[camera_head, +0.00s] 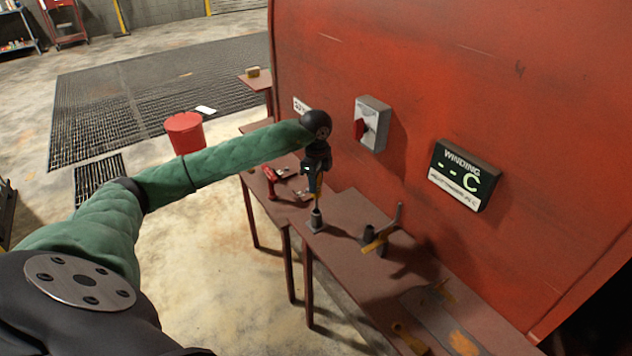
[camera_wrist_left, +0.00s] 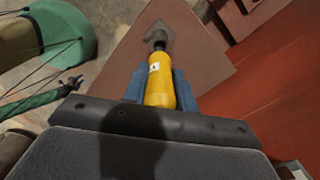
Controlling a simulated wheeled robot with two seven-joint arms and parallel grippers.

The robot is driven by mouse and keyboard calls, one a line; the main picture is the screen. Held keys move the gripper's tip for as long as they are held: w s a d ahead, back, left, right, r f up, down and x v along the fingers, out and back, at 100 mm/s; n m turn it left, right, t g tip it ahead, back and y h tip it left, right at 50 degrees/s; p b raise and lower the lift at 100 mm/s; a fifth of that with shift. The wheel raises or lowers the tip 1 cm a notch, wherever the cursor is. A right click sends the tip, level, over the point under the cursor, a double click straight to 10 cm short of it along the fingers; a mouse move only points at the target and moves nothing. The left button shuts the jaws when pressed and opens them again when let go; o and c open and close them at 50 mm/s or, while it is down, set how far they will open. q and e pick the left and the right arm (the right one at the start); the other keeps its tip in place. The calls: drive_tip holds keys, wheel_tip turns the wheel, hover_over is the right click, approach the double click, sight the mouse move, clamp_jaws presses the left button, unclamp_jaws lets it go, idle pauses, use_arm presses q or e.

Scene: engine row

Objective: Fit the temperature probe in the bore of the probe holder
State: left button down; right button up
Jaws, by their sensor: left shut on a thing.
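My left gripper (camera_head: 314,186) is above the near table and points down. It is shut on the yellow temperature probe (camera_wrist_left: 159,86), which sits between its blue fingers in the left wrist view. The grey probe holder (camera_head: 316,221) stands on the table right under the probe, and its diamond-shaped base shows in the left wrist view (camera_wrist_left: 156,32). The probe's dark lower end lines up with the holder. I cannot tell how deep it is in the bore. A small green arm with a dark end (camera_wrist_left: 70,86) looks like my right one; its jaws are too small to read.
A dark fitting with an upright grey handle (camera_head: 383,238) stands on the table (camera_head: 352,212) to the right. The red engine wall (camera_head: 400,65) rises behind, bearing a switch box (camera_head: 371,124) and a display reading "WINDING --C" (camera_head: 463,176). A red bucket (camera_head: 185,132) stands on the left.

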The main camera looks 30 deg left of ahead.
sight(316, 208)
idle(0.9)
use_arm(q)
drive_tip(key=shift+b, duration=0.3)
idle(0.5)
drive_tip(key=shift+f+b, duration=2.45)
drive_tip(key=shift+f, duration=1.1)
idle(0.4)
drive_tip(key=c, duration=1)
unclamp_jaws()
drive_tip(key=shift+c, duration=0.2)
